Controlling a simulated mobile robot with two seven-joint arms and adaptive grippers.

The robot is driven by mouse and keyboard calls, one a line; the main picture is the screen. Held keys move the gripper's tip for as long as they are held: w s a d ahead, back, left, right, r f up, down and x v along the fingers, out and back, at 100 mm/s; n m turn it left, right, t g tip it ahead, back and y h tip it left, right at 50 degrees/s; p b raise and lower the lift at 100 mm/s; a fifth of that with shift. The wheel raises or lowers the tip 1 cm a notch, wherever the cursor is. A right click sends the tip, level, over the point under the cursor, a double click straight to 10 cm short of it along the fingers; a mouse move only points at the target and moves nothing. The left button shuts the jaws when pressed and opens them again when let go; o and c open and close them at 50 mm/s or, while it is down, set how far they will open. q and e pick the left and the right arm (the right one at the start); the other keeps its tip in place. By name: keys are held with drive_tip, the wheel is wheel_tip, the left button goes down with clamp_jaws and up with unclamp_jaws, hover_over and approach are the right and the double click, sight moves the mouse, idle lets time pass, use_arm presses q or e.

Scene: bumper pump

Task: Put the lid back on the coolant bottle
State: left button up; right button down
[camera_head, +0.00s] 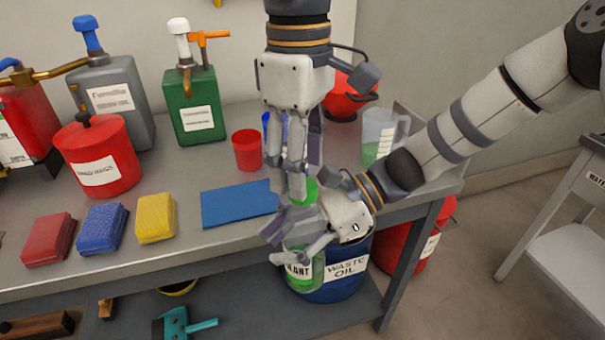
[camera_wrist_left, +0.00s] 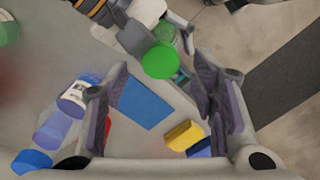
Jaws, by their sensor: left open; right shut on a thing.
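The coolant bottle (camera_head: 304,268), translucent green with a label ending in "ANT", is held upright by my right gripper (camera_head: 292,238) beyond the front edge of the bench. The right gripper is shut on it and hides its middle. A round green lid (camera_head: 303,191) shows directly above the bottle; it also shows in the left wrist view (camera_wrist_left: 160,62), over the bottle. I cannot tell whether it is seated. My left gripper (camera_head: 304,172) is open, pointing down just above the lid, its fingers spread wide in the left wrist view (camera_wrist_left: 160,105).
A blue cloth (camera_head: 238,204), a yellow sponge (camera_head: 155,218) and a red cup (camera_head: 247,150) are on the bench. A measuring jug (camera_head: 380,130) with green liquid stands behind the right arm.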

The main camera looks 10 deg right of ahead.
use_arm(q)
drive_tip(key=shift+r, duration=0.9)
drive_tip(key=shift+c, duration=0.2)
wheel_tip(320, 180, up, 4)
drive_tip(key=n, duration=0.4)
drive_tip(key=shift+w+f+n, duration=0.1)
drive_tip(key=shift+f+n, duration=0.15)
drive_tip(key=shift+n, duration=0.05)
drive_tip(key=shift+s+f, duration=0.2)
drive_tip(key=shift+f, duration=3.85)
